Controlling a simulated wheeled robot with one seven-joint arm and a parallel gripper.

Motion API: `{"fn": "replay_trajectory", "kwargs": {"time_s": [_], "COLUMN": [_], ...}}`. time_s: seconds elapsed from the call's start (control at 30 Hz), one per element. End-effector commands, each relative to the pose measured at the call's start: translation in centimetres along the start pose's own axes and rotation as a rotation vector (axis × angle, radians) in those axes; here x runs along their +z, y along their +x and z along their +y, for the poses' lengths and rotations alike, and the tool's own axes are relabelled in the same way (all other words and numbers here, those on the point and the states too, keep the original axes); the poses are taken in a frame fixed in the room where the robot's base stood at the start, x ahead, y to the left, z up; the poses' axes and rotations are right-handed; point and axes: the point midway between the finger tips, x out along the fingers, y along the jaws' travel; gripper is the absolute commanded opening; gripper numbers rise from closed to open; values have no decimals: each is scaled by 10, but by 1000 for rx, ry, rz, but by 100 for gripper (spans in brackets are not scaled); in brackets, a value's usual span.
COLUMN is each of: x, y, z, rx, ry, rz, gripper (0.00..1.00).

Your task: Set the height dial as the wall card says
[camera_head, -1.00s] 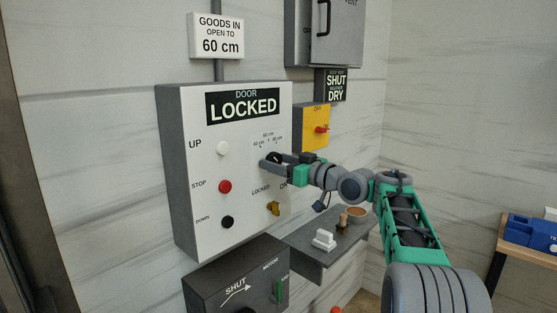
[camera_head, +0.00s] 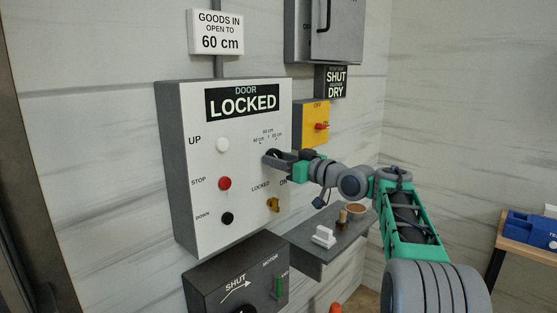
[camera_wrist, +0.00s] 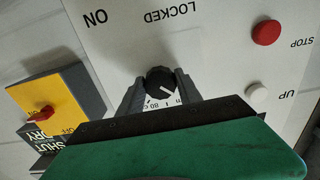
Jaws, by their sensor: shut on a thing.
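The wall card (camera_head: 216,34) reads "GOODS IN OPEN TO 60 cm". The height dial (camera_wrist: 160,80) is a round black knob on the white door panel, with 40, 60 and 80 cm printed around it in the head view. My gripper (camera_head: 270,158) is shut on the dial, one finger on each side, as the wrist view also shows. In that upside-down view the dial's white line points to the lower right, toward a partly hidden "m". Which number it meets is unclear, since my gripper covers much of the scale.
The panel (camera_head: 185,225) reads "DOOR LOCKED" and has white UP, red STOP and black DOWN buttons. Below the dial is a yellow key switch (camera_head: 273,205). A yellow box with a red switch (camera_head: 320,126) is at right. A shelf (camera_head: 305,252) with small items lies below my arm.

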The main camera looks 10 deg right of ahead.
Motion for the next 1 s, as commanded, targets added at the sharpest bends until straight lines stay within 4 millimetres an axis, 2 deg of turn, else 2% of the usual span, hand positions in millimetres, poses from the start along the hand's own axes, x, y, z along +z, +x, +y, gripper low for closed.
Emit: {"fn": "replay_trajectory", "kwargs": {"time_s": [0.37,1.0], "x": [-2,-4], "y": [0,0], "z": [0,-1], "rx": [-1,-1], "ry": [82,577], "rz": [0,1], "gripper": [1,1]}}
